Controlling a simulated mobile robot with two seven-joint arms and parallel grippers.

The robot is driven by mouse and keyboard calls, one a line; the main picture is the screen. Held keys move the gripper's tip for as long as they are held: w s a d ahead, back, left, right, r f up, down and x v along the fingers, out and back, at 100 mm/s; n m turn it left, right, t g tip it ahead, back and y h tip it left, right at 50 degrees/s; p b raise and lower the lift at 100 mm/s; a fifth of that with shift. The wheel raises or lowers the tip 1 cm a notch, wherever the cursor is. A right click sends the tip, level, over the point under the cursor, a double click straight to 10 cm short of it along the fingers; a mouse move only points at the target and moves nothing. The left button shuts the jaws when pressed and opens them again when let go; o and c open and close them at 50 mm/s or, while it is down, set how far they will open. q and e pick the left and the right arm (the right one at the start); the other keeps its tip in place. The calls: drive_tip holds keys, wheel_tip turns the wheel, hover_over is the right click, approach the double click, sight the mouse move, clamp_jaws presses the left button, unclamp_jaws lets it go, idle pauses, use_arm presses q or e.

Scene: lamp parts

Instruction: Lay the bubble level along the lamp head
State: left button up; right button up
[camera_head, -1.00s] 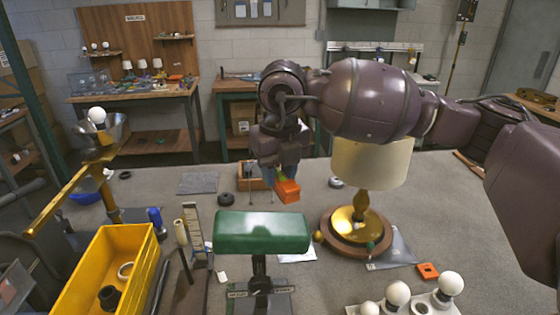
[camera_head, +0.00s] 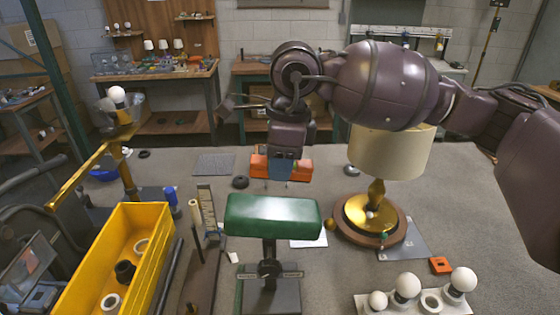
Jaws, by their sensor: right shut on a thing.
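The green lamp head (camera_head: 272,217) is a long rounded shade on a dark stand in the middle foreground, lying left to right. My right gripper (camera_head: 282,176) points down just behind the lamp head and is shut on the orange bubble level (camera_head: 262,166). The level runs left to right, roughly in line with the lamp head, and shows apart from it. The gripper hides the level's middle. My left gripper is not in view.
A yellow crate (camera_head: 74,276) with dark and white rings stands at the left. A brass lamp with a cream shade (camera_head: 392,155) stands to the right, near my arm. White bulbs in a holder (camera_head: 440,301) are at the front right. A black ring (camera_head: 240,182) lies on the table.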

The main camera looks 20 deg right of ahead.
drive_tip(key=shift+f, duration=0.2)
drive_tip(key=b, duration=0.2)
hover_over(272, 207)
drive_tip(key=shift+s+d+f, duration=0.1)
drive_tip(key=shift+d+f, duration=0.1)
drive_tip(key=shift+f, duration=0.95)
drive_tip(key=shift+d+f, duration=0.2)
drive_tip(key=shift+f, duration=0.9)
drive_tip(key=shift+a+f+b, duration=0.1)
drive_tip(key=shift+f+b, duration=0.6)
drive_tip(key=shift+f, duration=0.15)
drive_tip(key=shift+a+f+b, duration=0.1)
drive_tip(key=shift+f+b, duration=0.45)
drive_tip(key=shift+b, duration=0.25)
idle(1.5)
drive_tip(key=o, duration=1)
